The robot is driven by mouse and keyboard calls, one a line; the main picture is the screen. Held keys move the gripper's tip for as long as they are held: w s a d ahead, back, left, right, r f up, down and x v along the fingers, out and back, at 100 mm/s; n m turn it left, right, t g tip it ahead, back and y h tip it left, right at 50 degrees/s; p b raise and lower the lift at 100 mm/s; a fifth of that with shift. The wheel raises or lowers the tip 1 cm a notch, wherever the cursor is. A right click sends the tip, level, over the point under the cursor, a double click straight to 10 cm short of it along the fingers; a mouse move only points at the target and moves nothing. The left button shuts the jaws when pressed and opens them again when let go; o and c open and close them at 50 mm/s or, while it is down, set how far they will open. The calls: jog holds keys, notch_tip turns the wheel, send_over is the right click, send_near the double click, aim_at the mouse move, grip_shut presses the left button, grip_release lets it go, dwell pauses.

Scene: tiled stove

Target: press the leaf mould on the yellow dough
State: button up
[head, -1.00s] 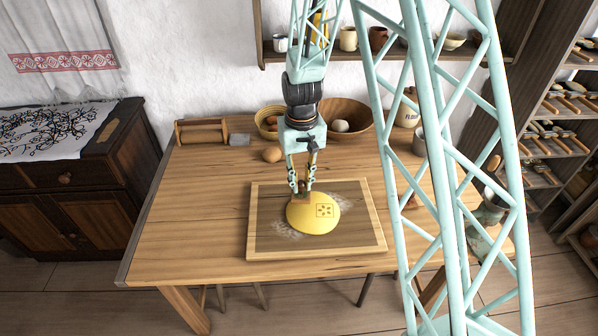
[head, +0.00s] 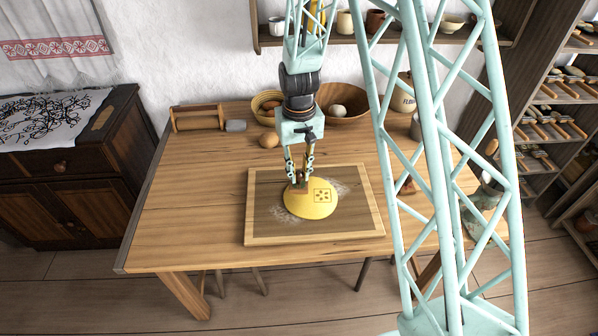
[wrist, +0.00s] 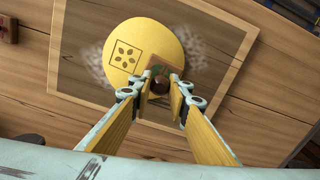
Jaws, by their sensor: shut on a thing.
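The yellow dough (head: 300,208) is a round, flattened mound on the board. A square imprint with a flower-like pattern (head: 322,196) marks its right part, and it also shows in the wrist view (wrist: 125,57). My gripper (head: 298,180) points down over the dough's upper left part. In the wrist view its fingers (wrist: 160,88) are shut on a small wooden mould (wrist: 161,66) with a dark round knob. A greenish patch shows on the mould's top. The mould overlaps the dough's edge, beside the imprint. I cannot tell whether it touches the dough.
The board (head: 375,205) has a pale frame and flour smears. A second wooden mould (wrist: 8,27) lies on the table (head: 190,220) off the board. The table's left side is clear.

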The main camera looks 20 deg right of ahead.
aim_at(299, 184)
jog(key=shift+f+b, duration=0.95)
jog(key=shift+f, duration=1.25)
jog(key=shift+f+b, duration=0.4)
jog(key=shift+f, duration=0.2)
dwell(0.8)
jog(key=shift+r, duration=0.1)
jog(key=shift+r+p, duration=1.7)
jog(key=shift+r, duration=1.75)
